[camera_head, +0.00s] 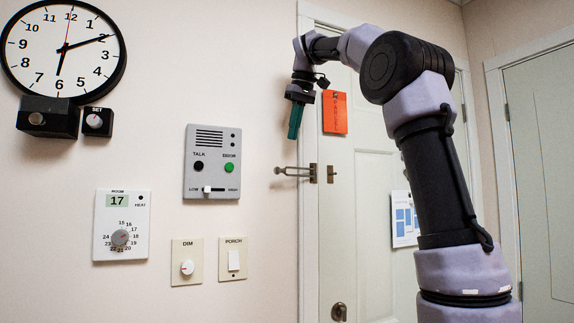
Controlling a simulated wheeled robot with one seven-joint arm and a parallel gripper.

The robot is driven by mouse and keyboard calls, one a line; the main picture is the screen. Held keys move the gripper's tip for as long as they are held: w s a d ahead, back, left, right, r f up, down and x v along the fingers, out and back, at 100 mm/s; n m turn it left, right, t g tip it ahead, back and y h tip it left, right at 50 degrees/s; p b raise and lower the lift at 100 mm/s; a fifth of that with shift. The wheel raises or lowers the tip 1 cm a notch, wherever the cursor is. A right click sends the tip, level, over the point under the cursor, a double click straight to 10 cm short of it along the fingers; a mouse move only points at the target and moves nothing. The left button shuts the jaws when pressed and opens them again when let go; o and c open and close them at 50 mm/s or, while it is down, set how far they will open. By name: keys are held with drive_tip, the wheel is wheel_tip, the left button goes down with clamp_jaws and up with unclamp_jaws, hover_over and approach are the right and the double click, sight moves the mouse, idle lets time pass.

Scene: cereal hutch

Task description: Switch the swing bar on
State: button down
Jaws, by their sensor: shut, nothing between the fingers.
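The swing bar (290,171) is a metal door guard mounted on the door frame at mid-picture. Its arm points left along the wall, away from the door, with its knobbed end at the far left. A small catch plate (330,174) sits on the white door (366,180) just right of the bar's hinge, and the bar is not over it. My gripper (293,136) has green fingers that point down and are shut with nothing between them. It hangs above the swing bar, apart from it, in front of the door frame.
An orange notice (334,112) hangs on the door right of my gripper. A door knob (339,312) is low on the door. An intercom panel (213,185), thermostat (121,252), dimmer (187,278) and porch switch (233,275) are on the left wall, below a clock (64,65).

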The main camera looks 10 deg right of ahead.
sight(297, 172)
drive_tip(key=x, duration=1)
drive_tip(key=shift+s, duration=0.1)
idle(0.3)
